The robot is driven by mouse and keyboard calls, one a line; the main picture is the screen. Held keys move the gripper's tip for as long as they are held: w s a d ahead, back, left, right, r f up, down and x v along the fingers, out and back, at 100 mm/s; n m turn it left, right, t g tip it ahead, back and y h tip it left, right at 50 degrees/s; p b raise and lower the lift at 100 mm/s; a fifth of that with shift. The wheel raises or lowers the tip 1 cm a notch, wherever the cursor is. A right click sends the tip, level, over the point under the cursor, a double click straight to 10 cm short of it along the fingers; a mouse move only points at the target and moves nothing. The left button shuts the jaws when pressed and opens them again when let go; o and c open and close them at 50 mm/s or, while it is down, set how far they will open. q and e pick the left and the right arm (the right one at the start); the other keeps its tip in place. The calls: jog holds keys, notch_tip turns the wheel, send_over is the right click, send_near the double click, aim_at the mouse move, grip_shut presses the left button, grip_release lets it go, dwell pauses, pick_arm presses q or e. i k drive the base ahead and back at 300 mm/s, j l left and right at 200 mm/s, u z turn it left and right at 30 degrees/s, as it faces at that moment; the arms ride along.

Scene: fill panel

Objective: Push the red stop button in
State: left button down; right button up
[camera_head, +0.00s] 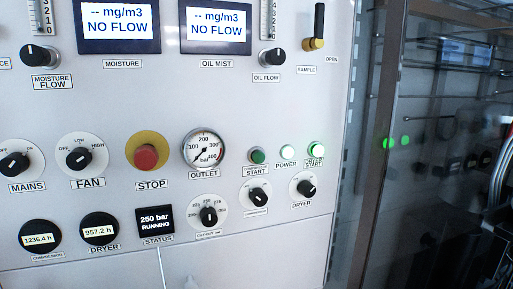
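The red stop button (146,157) is a round mushroom knob on a yellow disc (149,142), with the label STOP (152,185) below it. It stands out from the pale panel, between the FAN dial and the OUTLET gauge. Nothing covers it. Whether it is pressed in cannot be told from this single view. Neither of my grippers is in the head view.
The panel (120,205) holds a FAN dial (80,157), an OUTLET gauge (204,148), a green start button (257,156) and a status display (155,221) reading 250 bar RUNNING. A dark glass-like surface (420,150) lies at right. The space before the button looks clear.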

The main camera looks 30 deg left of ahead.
aim_at(145, 157)
jog(key=k+l+u, duration=0.3)
jog(key=l, duration=0.15)
jog(key=i+j+u, duration=0.1)
jog(key=u, duration=0.4)
jog(key=i+j+u, duration=0.1)
jog(key=u, duration=0.35)
jog(key=i+u, duration=0.2)
jog(key=u, duration=0.3)
jog(key=i, duration=0.1)
